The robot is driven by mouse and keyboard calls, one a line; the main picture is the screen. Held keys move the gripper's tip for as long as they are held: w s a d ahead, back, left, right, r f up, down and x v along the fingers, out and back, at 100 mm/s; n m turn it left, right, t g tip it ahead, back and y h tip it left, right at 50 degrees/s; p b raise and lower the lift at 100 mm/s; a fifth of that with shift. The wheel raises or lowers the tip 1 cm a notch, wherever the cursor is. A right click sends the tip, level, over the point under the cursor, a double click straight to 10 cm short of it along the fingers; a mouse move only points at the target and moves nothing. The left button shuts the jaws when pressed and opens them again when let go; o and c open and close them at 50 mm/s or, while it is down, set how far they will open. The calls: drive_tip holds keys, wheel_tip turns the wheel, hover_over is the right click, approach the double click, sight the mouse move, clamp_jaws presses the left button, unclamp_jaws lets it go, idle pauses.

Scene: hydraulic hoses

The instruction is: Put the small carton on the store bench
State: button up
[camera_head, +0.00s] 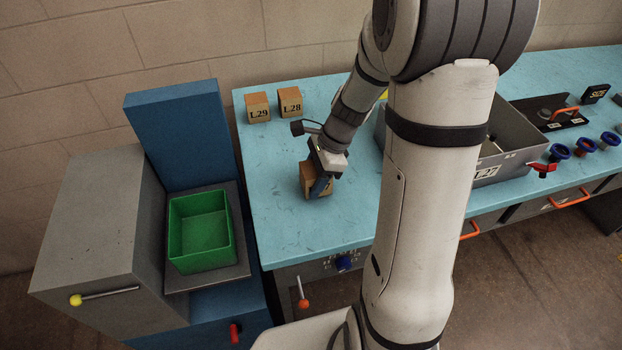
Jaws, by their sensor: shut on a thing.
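A small brown carton (308,181) is at the teal bench's (290,230) left part, below my gripper's wrist. My gripper (319,186) points down and is shut on this carton, with a dark finger across its side. The carton's base is at or very near the bench top; I cannot tell whether it touches. Its label is not readable. Two similar cartons, L29 (258,107) and L28 (290,101), stand upright side by side at the back left of the bench. No sign on the teal bench names it as the store bench.
A grey bin (508,163) stands on the bench to the right, partly hidden by my arm. Further right are a dark tray with an orange handle (563,113) and blue ringed fittings (583,146). A green box (200,232) sits on the grey-blue unit at left. Bench is clear around the held carton.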

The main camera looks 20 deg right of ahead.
drive_tip(key=shift+f, duration=0.35)
drive_tip(key=shift+f, duration=0.1)
drive_tip(key=o, duration=1.1)
drive_tip(key=v, duration=1.1)
drive_tip(key=s+a+r+n+t+h, duration=0.1)
drive_tip(key=s+a+r+n+h, duration=0.1)
drive_tip(key=s+n, duration=0.5)
drive_tip(key=s+a+r+n+t+h, duration=0.2)
drive_tip(key=s+n, duration=0.5)
drive_tip(key=n, duration=0.4)
drive_tip(key=shift+s+r+h, duration=0.15)
drive_tip(key=shift+r+h, duration=0.05)
drive_tip(key=shift+h, duration=0.1)
